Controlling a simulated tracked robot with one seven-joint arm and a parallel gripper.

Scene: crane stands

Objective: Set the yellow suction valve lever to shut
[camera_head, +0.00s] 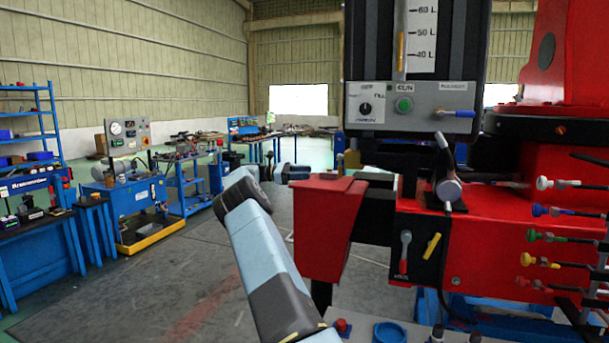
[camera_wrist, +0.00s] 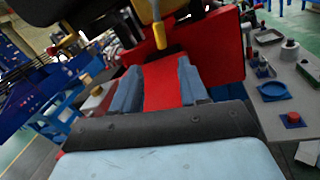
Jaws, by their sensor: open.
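The yellow lever (camera_head: 432,247) sits tilted on a black plate on the red machine, its top leaning right. Beside it to the left is a grey-handled lever (camera_head: 403,250) with a red lower end. In the wrist view, a yellow handle (camera_wrist: 158,35), seemingly the same lever, shows just beyond my fingertips. My gripper (camera_wrist: 157,68) is open, its two blue-grey fingers apart with red metal seen between them. Nothing is held. The yellow lever appears clear of the fingers, though the depth gap is hard to judge.
A grey surface with a blue dish (camera_wrist: 273,91) and a red knob (camera_wrist: 292,118) lies to the right in the wrist view. A black gauge box (camera_head: 416,70) overhangs the levers. Several coloured-knob levers (camera_head: 540,236) stick out at right. Floor at left is open.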

